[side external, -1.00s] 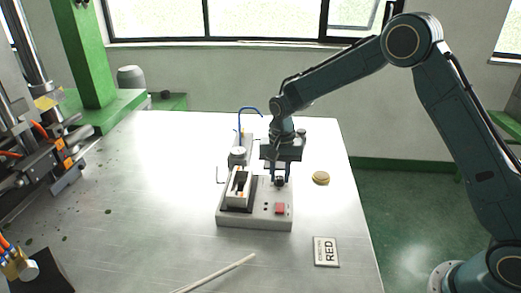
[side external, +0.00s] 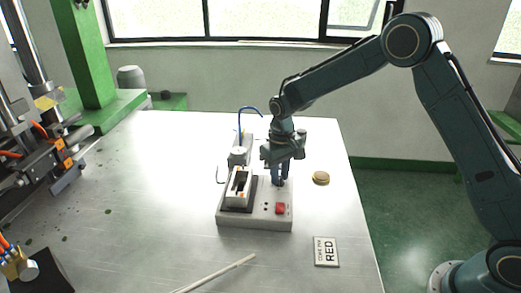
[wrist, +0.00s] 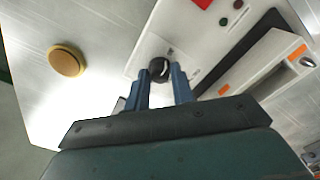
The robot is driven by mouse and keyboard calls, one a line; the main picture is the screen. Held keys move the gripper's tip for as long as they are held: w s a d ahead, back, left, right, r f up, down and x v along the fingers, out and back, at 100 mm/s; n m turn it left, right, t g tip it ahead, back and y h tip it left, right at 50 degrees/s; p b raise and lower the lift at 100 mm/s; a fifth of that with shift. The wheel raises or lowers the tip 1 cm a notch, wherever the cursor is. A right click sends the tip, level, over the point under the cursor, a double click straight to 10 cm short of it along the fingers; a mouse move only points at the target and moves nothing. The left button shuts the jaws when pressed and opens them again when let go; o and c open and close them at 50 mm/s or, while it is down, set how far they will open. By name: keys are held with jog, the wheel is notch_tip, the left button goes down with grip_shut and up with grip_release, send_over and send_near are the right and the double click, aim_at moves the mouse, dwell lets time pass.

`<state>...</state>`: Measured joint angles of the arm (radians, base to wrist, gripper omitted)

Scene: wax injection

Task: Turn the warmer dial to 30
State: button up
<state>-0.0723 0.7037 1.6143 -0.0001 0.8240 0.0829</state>
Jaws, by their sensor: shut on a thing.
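The warmer (side external: 255,224) is a pale box on the metal table, with a red square button and small round lights on its top. Its black dial (wrist: 159,67) shows between my fingers in the wrist view; its numbers are too small to read. My gripper (side external: 279,183) points down over the warmer's right rear part in the side view. In the wrist view my gripper (wrist: 160,80) has its two blue fingers on either side of the dial, shut on it. In the side view the fingers mostly hide the dial.
A round tan-lidded tin (side external: 320,178) stands right of the warmer. A blue hose (side external: 249,110) rises behind the warmer. Machinery (side external: 40,150) stands at the left.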

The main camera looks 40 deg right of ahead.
aim_at(280, 177)
dwell(0.5)
jog(key=o, duration=1)
jog(key=shift+r, duration=0.1)
notch_tip(280, 177, up, 14)
dwell(0.4)
